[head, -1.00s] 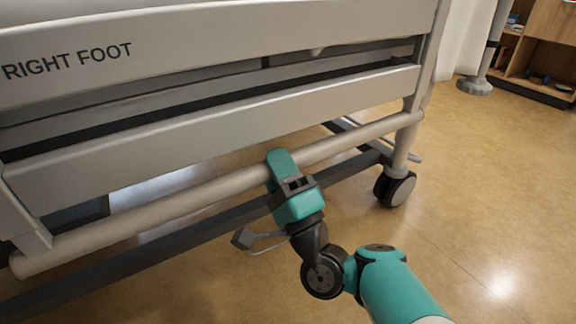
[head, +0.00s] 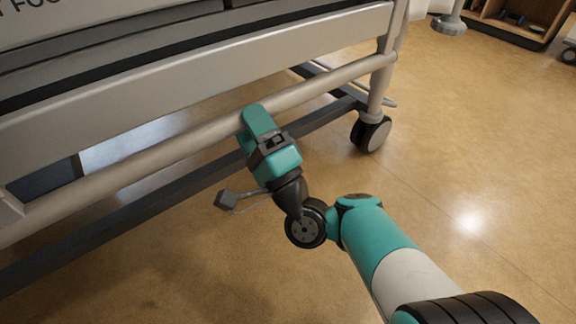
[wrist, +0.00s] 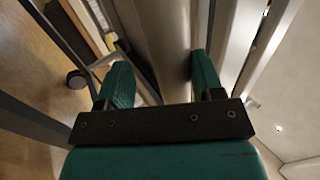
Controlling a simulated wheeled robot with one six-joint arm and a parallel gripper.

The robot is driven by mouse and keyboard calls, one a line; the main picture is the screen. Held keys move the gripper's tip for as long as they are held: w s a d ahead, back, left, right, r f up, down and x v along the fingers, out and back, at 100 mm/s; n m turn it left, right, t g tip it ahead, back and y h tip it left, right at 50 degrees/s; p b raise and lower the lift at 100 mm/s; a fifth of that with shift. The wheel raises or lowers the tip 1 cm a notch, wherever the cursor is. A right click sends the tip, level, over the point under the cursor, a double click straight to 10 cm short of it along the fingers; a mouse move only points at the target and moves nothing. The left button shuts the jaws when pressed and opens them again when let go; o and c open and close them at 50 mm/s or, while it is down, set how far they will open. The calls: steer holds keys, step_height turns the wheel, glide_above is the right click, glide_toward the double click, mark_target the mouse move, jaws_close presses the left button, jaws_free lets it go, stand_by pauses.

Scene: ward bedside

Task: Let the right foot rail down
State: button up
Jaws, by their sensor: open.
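The right foot rail (head: 200,82) is a pale grey-beige slatted panel on the bed's side, its label cut off at the top left of the head view. A round pale tube (head: 140,166) runs along below its lowest slat. My gripper (head: 253,118) is at this tube, about midway along the visible length. In the wrist view my gripper (wrist: 163,78) has its two teal fingers apart, with the pale tube (wrist: 160,35) between them. The near finger hides part of the tube in the head view. I cannot tell whether the fingers touch it.
A caster wheel (head: 371,133) stands under the bed's right end. A dark lower frame bar (head: 130,212) runs beneath the tube. A wooden shelf unit (head: 515,22) is at the far top right. The floor (head: 470,160) to the right is clear.

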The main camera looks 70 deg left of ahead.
steer(key=p+v, duration=1.6)
steer(key=shift+d+f, duration=0.1)
